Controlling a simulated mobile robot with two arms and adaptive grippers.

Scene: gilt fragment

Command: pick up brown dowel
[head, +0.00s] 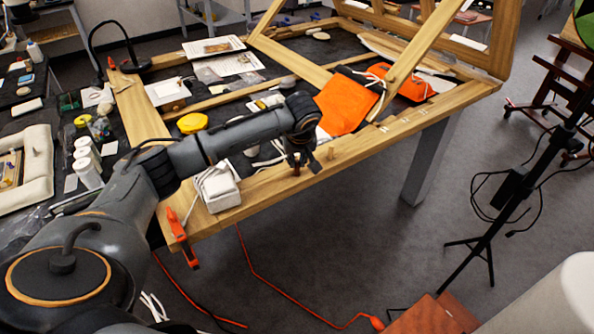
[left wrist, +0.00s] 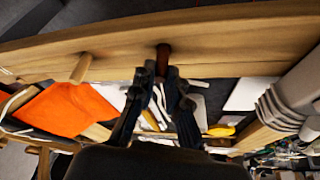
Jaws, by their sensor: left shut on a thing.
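The brown dowel (head: 296,171) is a short dark red-brown peg at the front wooden beam of the table frame. In the left wrist view the brown dowel (left wrist: 163,53) stands out against the pale beam, with its lower part between the fingertips. My left gripper (head: 299,160) points down over the beam and is shut on the brown dowel; its two dark fingers (left wrist: 158,75) also show in the left wrist view. Whether the dowel's end touches the beam cannot be told. My right gripper is not in view.
A lighter wooden dowel (head: 331,153) stands on the beam beside the gripper, also in the left wrist view (left wrist: 80,68). An orange cloth (head: 346,104) lies behind it. A white box with cord (head: 217,188) and an orange clamp (head: 178,232) are to the left.

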